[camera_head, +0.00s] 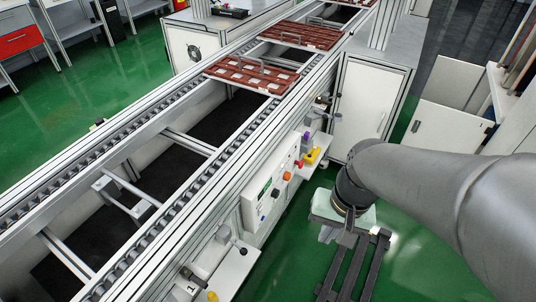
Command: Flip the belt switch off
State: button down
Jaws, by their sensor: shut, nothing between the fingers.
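A white control box (271,192) is on the right side of the conveyor frame. Its face has a green label, dark knobs and an orange button (286,176). Which control is the belt switch, and its position, I cannot tell. A black-knobbed lever (241,249) sits on a grey ledge nearer the camera, and another dark lever (335,117) is farther along. My gripper (346,239) hangs from the grey arm, to the right of the control box and apart from it. It is shut and empty; its fingertips are small and hard to make out.
The conveyor (190,155) runs diagonally, with red-brown trays (250,75) on its far part. A yellow-and-red part (312,155) juts out beyond the control box. A white cabinet (364,108) stands beyond my gripper. Green floor is open between box and arm.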

jog(key=w+a+f+m+t+y+b, duration=0.1)
jog(key=w+f+m+t+y+b, duration=0.1)
jog(key=w+f+m+b, duration=0.6)
jog(key=w+f+m+t+y+b, duration=0.3)
jog(key=w+f+m+y+b, duration=0.2)
jog(key=f, duration=1.3)
jog(key=w+m+b, duration=0.3)
jog(key=w+m, duration=0.3)
jog(key=m, duration=0.2)
jog(key=shift+w+a, duration=0.3)
jog(key=shift+a, duration=0.05)
jog(key=b, duration=0.3)
send_near(261, 211)
jog(key=shift+x, duration=3)
jog(key=shift+w+d+f, duration=0.1)
jog(key=shift+d+f, duration=0.05)
jog(key=shift+d, duration=0.05)
